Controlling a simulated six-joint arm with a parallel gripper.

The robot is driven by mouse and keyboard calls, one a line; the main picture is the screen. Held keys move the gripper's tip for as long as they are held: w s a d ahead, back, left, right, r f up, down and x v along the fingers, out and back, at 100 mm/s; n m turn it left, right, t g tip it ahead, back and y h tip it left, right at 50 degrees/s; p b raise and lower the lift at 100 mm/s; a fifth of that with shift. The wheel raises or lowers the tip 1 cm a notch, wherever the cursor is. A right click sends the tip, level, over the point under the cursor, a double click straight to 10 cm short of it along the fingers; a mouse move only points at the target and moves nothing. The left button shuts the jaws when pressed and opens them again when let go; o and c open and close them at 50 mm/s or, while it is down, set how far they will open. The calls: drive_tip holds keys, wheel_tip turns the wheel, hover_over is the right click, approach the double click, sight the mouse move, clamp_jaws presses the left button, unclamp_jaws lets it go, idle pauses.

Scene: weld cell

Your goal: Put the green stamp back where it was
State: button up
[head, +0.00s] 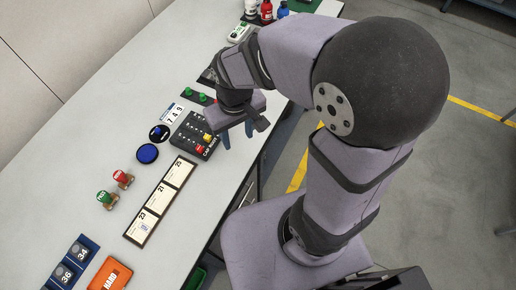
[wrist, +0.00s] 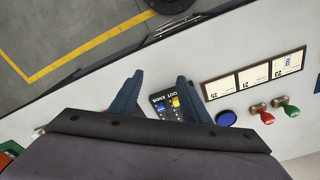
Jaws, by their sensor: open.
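The green stamp (head: 107,198) stands upright on the white bench at the left, beside the red stamp (head: 122,178). Both have brown bases. In the wrist view the green stamp (wrist: 288,107) is at the right, with the red stamp (wrist: 263,114) to its left. A round blue pad (head: 148,153) lies near them. A framed strip of three cards (head: 160,200) lies to their right; the nearest card bears a small blue mark. My gripper (head: 238,137) is open and empty, near the bench edge by a black box, away from the stamps.
The black box (head: 194,135) with coloured pieces sits by my gripper. A number card (head: 172,113), green items on a dark mat, and bottles lie farther back. A blue numbered rack (head: 72,262) and an orange box (head: 110,274) are in front. The bench's left side is clear.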

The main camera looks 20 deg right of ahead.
drive_tip(key=s+d+f+m, duration=0.1)
drive_tip(key=s+d+m, duration=0.1)
drive_tip(key=s+d, duration=0.4)
drive_tip(key=shift+s+d+f+m+g, duration=0.3)
drive_tip(key=shift+d+g, duration=0.1)
drive_tip(key=shift+d, duration=0.25)
